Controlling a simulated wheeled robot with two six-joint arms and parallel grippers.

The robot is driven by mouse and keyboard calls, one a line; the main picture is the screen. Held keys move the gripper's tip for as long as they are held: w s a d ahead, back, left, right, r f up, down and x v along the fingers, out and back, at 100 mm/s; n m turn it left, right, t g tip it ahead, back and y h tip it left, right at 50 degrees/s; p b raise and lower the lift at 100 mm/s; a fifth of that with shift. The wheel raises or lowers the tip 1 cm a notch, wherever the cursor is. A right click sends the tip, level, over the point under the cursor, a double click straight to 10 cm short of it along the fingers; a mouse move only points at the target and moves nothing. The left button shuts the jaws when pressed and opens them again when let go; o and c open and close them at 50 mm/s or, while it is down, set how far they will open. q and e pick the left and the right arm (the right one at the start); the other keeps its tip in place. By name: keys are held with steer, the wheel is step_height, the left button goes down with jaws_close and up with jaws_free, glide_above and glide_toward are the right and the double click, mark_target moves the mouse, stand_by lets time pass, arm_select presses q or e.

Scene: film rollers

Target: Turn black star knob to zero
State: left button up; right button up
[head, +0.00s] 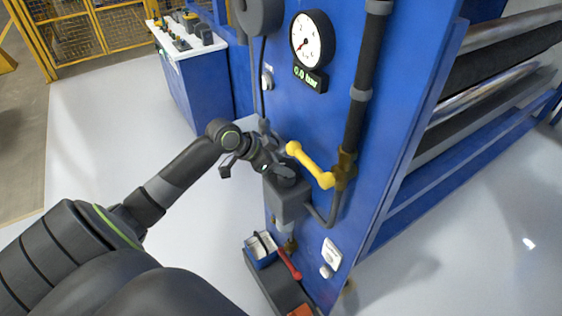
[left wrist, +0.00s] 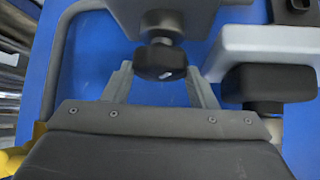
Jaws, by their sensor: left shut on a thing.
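The black star knob (left wrist: 160,62) has a small white mark on its face and sits on a short stem below a grey block in the left wrist view. In the head view the knob (head: 285,174) shows dark at the top of a grey box (head: 288,200) on the blue panel, partly hidden by my gripper. My left gripper (head: 272,164) is at the knob, its two grey fingers on either side of it, shut on it. The round white gauge (head: 312,40) has its needle at lower left, and its green display (head: 310,79) seems to read 0.0 bar. My right gripper is not in view.
A yellow lever handle (head: 310,165) stands close right of the gripper, next to a black vertical pipe (head: 365,90). A red handle (head: 289,263) and a small bin (head: 261,250) are below. Rollers (head: 490,80) lie right.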

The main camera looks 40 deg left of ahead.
arm_select(q)
steer(key=shift+d+r+n+y+p, duration=0.1)
steer(key=shift+r+n+y+p, duration=0.15)
steer(key=shift+n+p, duration=0.35)
steer(key=n+y+p, duration=0.1)
steer(key=p, duration=0.1)
steer(key=n+t+y+p, duration=0.1)
steer(key=n+p, duration=0.1)
steer(key=p, duration=0.1)
steer(key=shift+s+d+y, duration=0.1)
steer(key=shift+d+y, duration=0.15)
steer(key=shift+f+n+t+y+p, duration=0.25)
steer(key=shift+n+y+p, duration=0.45)
steer(key=shift+n+p, duration=0.35)
steer(key=o, duration=0.7)
steer(key=v, duration=1.7)
steer(key=shift+s, duration=0.2)
steer(key=shift+r, duration=0.1)
